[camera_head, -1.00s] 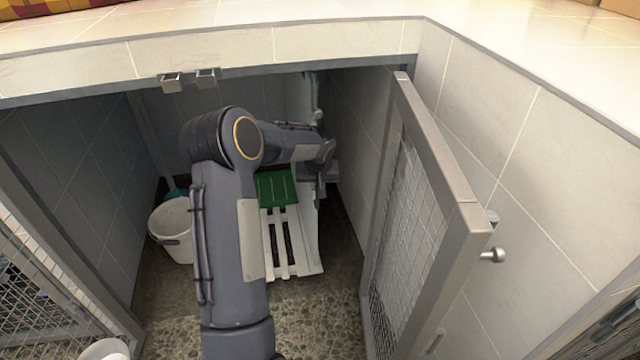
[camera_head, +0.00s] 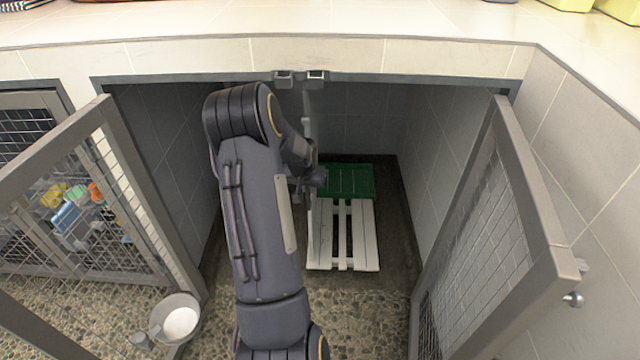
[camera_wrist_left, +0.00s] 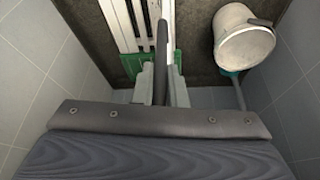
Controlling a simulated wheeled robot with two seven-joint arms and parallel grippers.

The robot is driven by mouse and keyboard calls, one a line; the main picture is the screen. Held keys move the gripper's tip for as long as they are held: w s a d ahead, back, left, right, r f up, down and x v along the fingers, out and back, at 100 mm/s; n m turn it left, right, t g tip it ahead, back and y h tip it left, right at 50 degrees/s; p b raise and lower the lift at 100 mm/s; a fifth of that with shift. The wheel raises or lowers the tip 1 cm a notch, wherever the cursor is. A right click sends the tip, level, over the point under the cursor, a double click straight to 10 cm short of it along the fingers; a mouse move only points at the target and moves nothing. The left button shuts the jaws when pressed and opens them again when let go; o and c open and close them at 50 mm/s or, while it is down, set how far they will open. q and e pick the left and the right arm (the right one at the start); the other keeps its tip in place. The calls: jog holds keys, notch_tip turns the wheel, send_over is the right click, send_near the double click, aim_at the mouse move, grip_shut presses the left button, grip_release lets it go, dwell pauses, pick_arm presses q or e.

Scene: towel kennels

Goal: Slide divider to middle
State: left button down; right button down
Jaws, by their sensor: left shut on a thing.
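The divider (camera_head: 308,128) is a thin pale upright panel, seen nearly edge-on about midway between the kennel's side walls. My left gripper (camera_head: 312,180) reaches deep into the kennel and is shut at the divider. My left forearm hides much of the divider's left side. In the left wrist view the two fingers (camera_wrist_left: 160,85) close around a dark upright bar, with a pale strip of the divider (camera_wrist_left: 168,20) beside it. My right gripper is not in view.
A white slatted pallet (camera_head: 366,240) and a green slatted one (camera_head: 348,181) lie right of the divider. A white bucket (camera_wrist_left: 243,40) shows in the wrist view. Mesh doors stand open at left (camera_head: 135,190) and right (camera_head: 540,220).

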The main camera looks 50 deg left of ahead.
pick_arm(q)
jog(key=shift+s+a, duration=0.25)
jog(key=shift+s, duration=0.05)
jog(key=c, duration=1.5)
grip_release()
jog(key=shift+s+a, duration=0.1)
jog(key=p+v, duration=0.2)
jog(key=v, duration=0.5)
jog(key=shift+s+r, duration=0.15)
jog(key=shift+r, duration=0.2)
